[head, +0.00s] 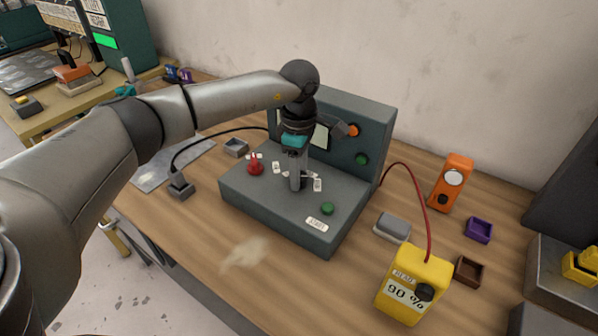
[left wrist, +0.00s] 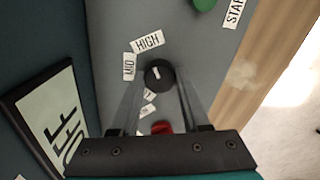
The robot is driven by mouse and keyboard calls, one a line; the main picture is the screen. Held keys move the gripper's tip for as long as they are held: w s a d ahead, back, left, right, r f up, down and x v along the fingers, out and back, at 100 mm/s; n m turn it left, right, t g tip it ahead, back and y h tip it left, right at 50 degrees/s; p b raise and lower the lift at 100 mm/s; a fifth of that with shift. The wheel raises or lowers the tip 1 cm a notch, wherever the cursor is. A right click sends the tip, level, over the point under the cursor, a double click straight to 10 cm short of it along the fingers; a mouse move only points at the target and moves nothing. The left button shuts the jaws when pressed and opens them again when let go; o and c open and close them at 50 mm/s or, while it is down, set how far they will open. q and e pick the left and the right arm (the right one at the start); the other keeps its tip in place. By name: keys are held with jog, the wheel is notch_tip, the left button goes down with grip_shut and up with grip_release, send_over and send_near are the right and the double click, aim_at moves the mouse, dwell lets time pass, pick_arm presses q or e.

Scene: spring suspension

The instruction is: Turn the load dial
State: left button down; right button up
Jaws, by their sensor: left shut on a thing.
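The load dial (left wrist: 159,73) is a round black knob with a white mark, on the flat deck of a grey-green machine (head: 258,212). My left gripper (head: 296,185) points down onto the deck, its fingers shut on the dial, one on each side in the left wrist view (left wrist: 161,82). The dial is hidden by the gripper in the head view. White labels surround it; HIGH (left wrist: 148,42) and MID (left wrist: 129,67) are readable, others are partly covered by the fingers. My right gripper is not in view.
A red knob (head: 255,166) and a green button (head: 327,208) stand on the deck near the gripper. The upright panel rises close behind. A yellow meter reading 90 % (head: 412,285), a grey block (head: 392,227) and an orange device (head: 451,184) stand right.

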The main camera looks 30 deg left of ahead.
pick_arm(q)
jog(key=shift+c, duration=1.9)
grip_release()
notch_tip(320, 180, up, 15)
jog(key=p, duration=0.1)
jog(key=shift+r, duration=0.15)
jog(key=shift+s, duration=0.1)
